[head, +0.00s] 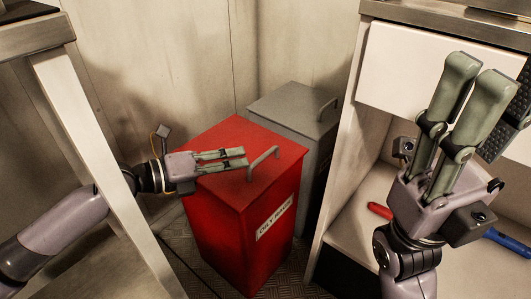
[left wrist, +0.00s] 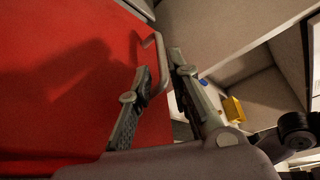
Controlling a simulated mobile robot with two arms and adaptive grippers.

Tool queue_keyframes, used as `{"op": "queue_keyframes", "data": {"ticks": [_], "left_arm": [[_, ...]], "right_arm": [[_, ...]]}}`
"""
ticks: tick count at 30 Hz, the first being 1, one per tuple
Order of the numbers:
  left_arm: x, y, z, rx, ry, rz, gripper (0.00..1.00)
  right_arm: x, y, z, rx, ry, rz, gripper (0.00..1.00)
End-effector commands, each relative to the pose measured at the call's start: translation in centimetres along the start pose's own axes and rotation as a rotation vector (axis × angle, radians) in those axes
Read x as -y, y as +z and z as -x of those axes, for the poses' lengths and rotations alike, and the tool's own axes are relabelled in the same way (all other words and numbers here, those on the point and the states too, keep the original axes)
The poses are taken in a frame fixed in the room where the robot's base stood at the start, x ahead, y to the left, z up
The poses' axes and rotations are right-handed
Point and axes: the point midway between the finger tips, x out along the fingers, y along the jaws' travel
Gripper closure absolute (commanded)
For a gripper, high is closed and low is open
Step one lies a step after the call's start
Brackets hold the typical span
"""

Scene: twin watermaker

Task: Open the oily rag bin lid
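The red oily rag bin (head: 228,215) stands on the floor in the middle of the head view, with its lid (head: 240,135) down. A grey bar handle (head: 264,162) is on the lid; it also shows in the left wrist view (left wrist: 152,42). My left gripper (head: 244,157) reaches in over the lid from the left, fingertips close to the handle. In the left wrist view (left wrist: 158,58) its fingers are apart, with the handle near and partly between the tips. I cannot tell whether they touch it. My right gripper (head: 480,70) is raised at the right, empty, fingers slightly apart.
A grey bin (head: 285,108) stands close behind the red bin.

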Motion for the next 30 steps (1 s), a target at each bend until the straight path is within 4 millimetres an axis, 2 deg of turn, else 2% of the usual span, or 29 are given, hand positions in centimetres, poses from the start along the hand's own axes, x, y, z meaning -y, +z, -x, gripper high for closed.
{"op": "queue_keyframes", "data": {"ticks": [1,6,12,18,25,30], "left_arm": [[0.1,0.0,-1.2,0.002,-0.007,0.001,0.82],[0.0,0.0,-4.7,0.002,-0.005,0.003,0.82],[-0.1,0.0,-7.5,0.002,-0.003,0.002,0.82],[0.0,0.0,-8.5,0.001,0.0,0.001,0.82],[-0.1,0.0,-8.5,0.001,0.001,0.001,0.82],[-0.1,0.0,-8.5,0.001,0.0,0.001,0.92]], "right_arm": [[0.0,0.0,0.1,-0.001,-0.001,0.0,0.6],[0.1,-0.1,0.2,-0.011,-0.006,0.001,0.6],[0.2,-0.1,-0.1,-0.02,-0.012,0.004,0.6],[0.2,-0.6,-0.7,-0.044,-0.014,0.005,0.6],[0.2,-0.6,-0.9,-0.047,-0.015,0.005,0.6],[0.2,-0.6,-0.8,-0.045,-0.015,0.005,0.6]]}}
